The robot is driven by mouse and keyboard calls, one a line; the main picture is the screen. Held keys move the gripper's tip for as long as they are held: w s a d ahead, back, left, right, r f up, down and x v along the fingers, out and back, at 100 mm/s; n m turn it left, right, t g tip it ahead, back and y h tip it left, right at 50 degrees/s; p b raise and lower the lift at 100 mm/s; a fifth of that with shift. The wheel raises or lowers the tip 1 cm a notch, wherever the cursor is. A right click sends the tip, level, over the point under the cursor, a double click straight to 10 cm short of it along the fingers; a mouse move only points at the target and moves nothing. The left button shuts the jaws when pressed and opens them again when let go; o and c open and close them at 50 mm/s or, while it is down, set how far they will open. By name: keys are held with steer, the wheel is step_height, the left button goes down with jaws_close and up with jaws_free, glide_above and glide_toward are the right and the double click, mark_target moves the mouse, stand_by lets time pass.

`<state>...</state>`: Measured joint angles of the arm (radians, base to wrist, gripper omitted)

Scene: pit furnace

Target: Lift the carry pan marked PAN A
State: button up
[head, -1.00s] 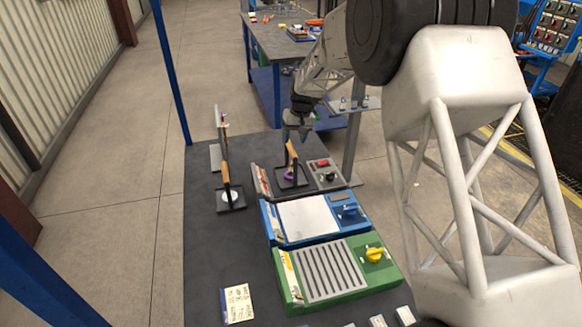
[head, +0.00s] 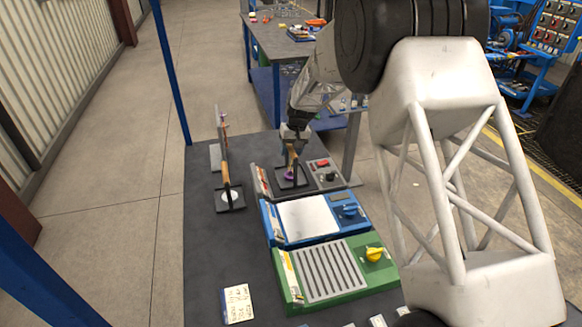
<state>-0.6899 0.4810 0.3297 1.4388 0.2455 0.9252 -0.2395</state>
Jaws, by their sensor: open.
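Two dark carry pans with upright tan handles are in view, and I cannot read a PAN A mark on either. One carry pan (head: 302,183) sits on the grey unit at the table's back and holds a purple piece (head: 289,175). The other carry pan (head: 238,206) stands on the table to the left with a pale round piece (head: 229,196) in it. My gripper (head: 291,143) is open at the top of the handle of the pan on the grey unit. Whether its fingers straddle or touch the handle is too small to tell.
A grey unit (head: 328,177), a blue unit (head: 268,216) and a green unit (head: 350,287) stand in a row on the dark table (head: 205,265). A handwritten card (head: 238,303) lies at the front. A thin upright panel (head: 215,157) stands behind the left pan.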

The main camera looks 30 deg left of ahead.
steer(key=shift+s+a+f, duration=0.15)
steer(key=shift+f, duration=0.8)
jaws_close()
